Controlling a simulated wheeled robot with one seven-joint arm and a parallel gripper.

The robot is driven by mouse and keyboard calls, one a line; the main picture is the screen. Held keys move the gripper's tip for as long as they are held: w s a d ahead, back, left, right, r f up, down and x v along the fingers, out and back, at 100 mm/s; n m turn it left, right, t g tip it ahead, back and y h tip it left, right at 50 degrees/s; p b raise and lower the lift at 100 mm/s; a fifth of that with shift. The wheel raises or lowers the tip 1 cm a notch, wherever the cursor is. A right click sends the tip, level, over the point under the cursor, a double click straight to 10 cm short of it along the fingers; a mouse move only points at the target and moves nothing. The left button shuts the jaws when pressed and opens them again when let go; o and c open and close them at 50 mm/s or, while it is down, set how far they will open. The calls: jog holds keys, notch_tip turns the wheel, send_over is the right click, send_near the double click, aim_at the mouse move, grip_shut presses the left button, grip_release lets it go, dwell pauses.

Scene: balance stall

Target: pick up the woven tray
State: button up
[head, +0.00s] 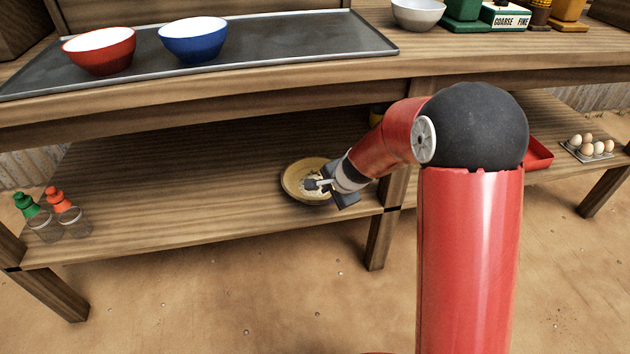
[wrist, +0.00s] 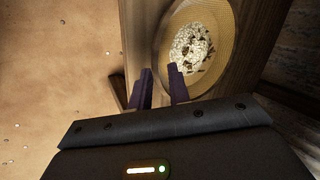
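The woven tray (head: 291,185) is a round, tan, shallow tray on the lower shelf, near its front edge. In the wrist view its woven rim (wrist: 228,77) shows at the upper middle, with a heap of pale, dark-flecked contents (wrist: 190,48) in it. My gripper (head: 318,184) is at the right part of the tray in the head view. In the wrist view my gripper's fingers (wrist: 161,76) are apart with a gap between them, by the near rim. I cannot tell whether they touch the rim. My arm hides a little of the tray's right side.
The lower shelf (head: 180,185) is clear left of the tray, up to shakers and glass jars (head: 60,215) at its left end. The upper counter overhangs it, with a red bowl (head: 100,52) and a blue bowl (head: 194,40). Eggs (head: 588,148) and a red tray (head: 538,154) are at right.

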jog(key=x, duration=0.5)
jog(key=shift+d+f+b, duration=0.15)
jog(key=shift+f+b, duration=0.1)
jog(key=shift+b, duration=0.1)
jog(key=shift+c, duration=0.2)
grip_shut()
